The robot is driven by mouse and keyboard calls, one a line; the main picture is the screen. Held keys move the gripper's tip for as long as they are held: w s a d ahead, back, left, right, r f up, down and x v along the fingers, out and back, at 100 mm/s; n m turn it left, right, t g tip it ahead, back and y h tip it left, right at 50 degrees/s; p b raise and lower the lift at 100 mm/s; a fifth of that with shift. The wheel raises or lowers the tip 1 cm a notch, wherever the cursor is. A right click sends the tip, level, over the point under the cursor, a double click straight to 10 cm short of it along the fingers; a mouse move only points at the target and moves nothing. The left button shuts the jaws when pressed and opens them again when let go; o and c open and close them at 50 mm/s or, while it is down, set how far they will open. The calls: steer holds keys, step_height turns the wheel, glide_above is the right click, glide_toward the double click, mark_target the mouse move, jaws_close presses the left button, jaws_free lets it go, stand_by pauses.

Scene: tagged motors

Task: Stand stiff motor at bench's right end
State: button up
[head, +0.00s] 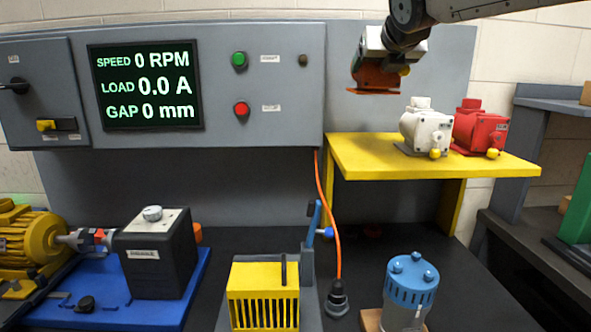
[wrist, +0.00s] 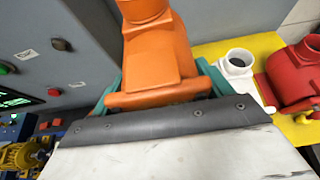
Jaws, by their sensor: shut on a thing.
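In the wrist view the orange motor (wrist: 158,60) sits between the teal fingers of my gripper (wrist: 163,88). My gripper hides much of it in the head view. No readable tag shows which motor is the stiff one. The bench (head: 470,300) has a dark top, and its right part is partly bare.
A white motor (head: 426,128) and a red motor (head: 482,128) stand on the yellow shelf (head: 370,155). A blue motor (head: 410,285) stands at the bench's front right. A yellow slotted box (head: 264,295) and an orange cable (head: 331,215) are left of it. A yellow motor (head: 30,245) is far left.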

step_height(320, 180, up, 14)
step_height(320, 180, down, 28)
steer(key=shift+r, duration=0.15)
steer(key=v, duration=0.7)
steer(key=shift+s+d, duration=0.15)
steer(key=shift+s, duration=0.25)
steer(key=shift+s+d+f+m+g+h, duration=0.15)
steer(key=shift+s+d+f+m, duration=0.25)
steer(key=shift+m, duration=0.3)
steer(key=shift+s+d+f+m+g+h, duration=0.15)
steer(key=shift+s+d+f+m, duration=0.1)
steer(key=shift+s+d+m, duration=0.35)
steer(key=shift+a, duration=0.1)
